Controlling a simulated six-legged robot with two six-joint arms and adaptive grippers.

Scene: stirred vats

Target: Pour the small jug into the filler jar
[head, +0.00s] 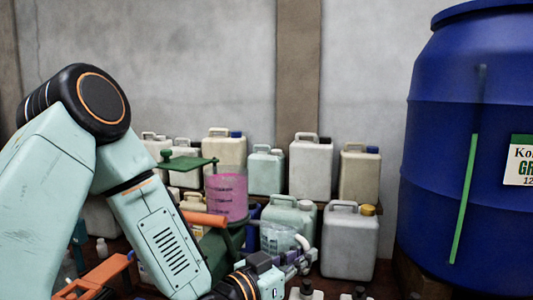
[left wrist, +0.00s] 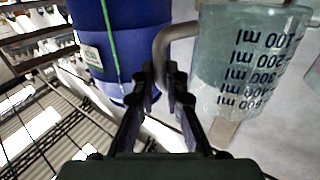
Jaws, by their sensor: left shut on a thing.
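The small jug is clear, with dark ml marks and a pale handle. In the left wrist view the jug (left wrist: 245,65) fills the upper right, its marks upside down. My left gripper (left wrist: 160,78) is shut on its handle. In the head view the jug (head: 277,239) is low in the middle, beside my left gripper (head: 300,260), and looks near upright. I cannot tell how much it holds. A pink see-through jar (head: 227,196) with scale marks, likely the filler jar, stands behind and left of the jug, by a green frame. My arm hides part of that area. My right gripper is out of view.
A big blue vat (head: 455,150) stands at the right. Several pale canisters (head: 311,165) line the back wall, and a grey canister (head: 350,242) with a yellow cap stands right of the jug. An orange bar (head: 204,219) lies beside the pink jar.

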